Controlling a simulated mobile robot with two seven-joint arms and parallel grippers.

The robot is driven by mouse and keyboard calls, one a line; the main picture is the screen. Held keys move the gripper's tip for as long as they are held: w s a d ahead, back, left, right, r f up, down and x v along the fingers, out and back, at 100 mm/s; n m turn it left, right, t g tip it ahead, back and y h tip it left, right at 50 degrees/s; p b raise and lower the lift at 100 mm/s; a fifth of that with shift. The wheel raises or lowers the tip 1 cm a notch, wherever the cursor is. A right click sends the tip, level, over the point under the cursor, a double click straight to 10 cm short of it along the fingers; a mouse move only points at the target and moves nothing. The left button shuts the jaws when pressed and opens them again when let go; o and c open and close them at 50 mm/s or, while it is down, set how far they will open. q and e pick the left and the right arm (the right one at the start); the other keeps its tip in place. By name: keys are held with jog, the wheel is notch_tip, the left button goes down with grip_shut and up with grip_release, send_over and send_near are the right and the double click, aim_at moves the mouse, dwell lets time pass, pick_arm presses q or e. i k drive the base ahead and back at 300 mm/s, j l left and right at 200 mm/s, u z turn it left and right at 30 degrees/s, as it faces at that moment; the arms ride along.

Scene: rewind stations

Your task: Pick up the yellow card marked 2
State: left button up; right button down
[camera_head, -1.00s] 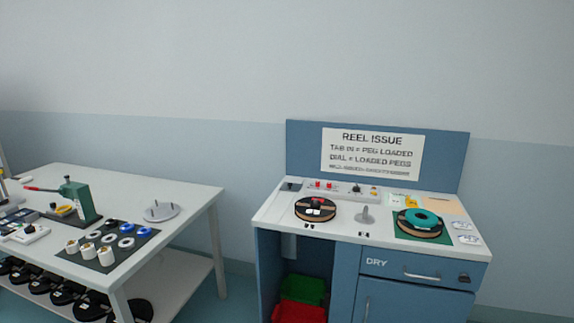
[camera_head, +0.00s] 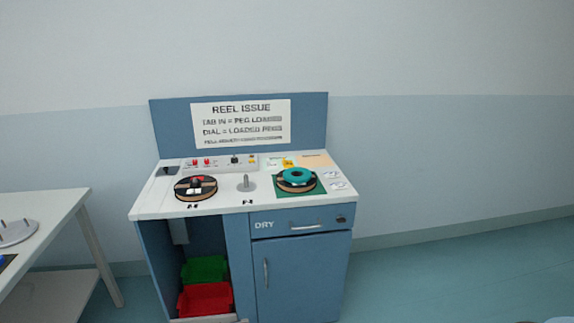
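A small yellow card (camera_head: 288,162) lies at the back right of the white worktop of the reel issue station, just behind the teal ring (camera_head: 297,175). It is too small for me to read any mark on it. A pale greenish card (camera_head: 273,162) lies to its left and an orange-tan sheet (camera_head: 314,160) to its right. Neither of my grippers shows in this view.
The station has a blue back panel with a sign (camera_head: 241,122), a black reel (camera_head: 196,188), a grey peg (camera_head: 246,183) and a control box (camera_head: 221,162). Red (camera_head: 206,299) and green (camera_head: 205,269) bins sit below. A white table (camera_head: 55,222) is at left.

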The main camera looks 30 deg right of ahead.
aim_at(286, 164)
jog(key=i+l+z, duration=0.35)
jog(key=l, duration=0.3)
jog(key=i+l+z, duration=0.3)
jog(key=i+l, duration=0.2)
jog(key=i+l+z, duration=0.35)
jog(key=i+l, duration=0.1)
jog(key=i, duration=0.05)
